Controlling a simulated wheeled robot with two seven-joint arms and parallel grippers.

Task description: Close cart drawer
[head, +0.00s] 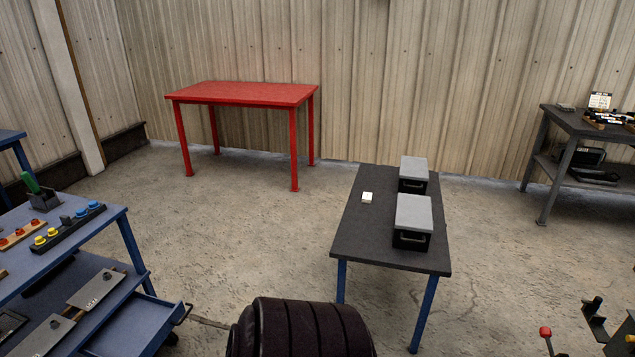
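The blue cart (75,250) stands at the left, partly cut off by the frame edge. Its drawer (135,325) is pulled out toward the right, below the lower shelf, and looks empty in the part I see. A dark handle (183,313) shows at the drawer's outer end. A thin rod-like shape lies between the handle and a black ribbed cylinder at the bottom middle; I cannot tell what the rod is. I cannot make out either gripper in the head view.
A dark table (365,228) with two grey-lidded boxes (412,215) and a small white block (367,197) stands right of centre. A red table (245,94) is at the back. Dark hardware with a red knob (545,332) is at bottom right.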

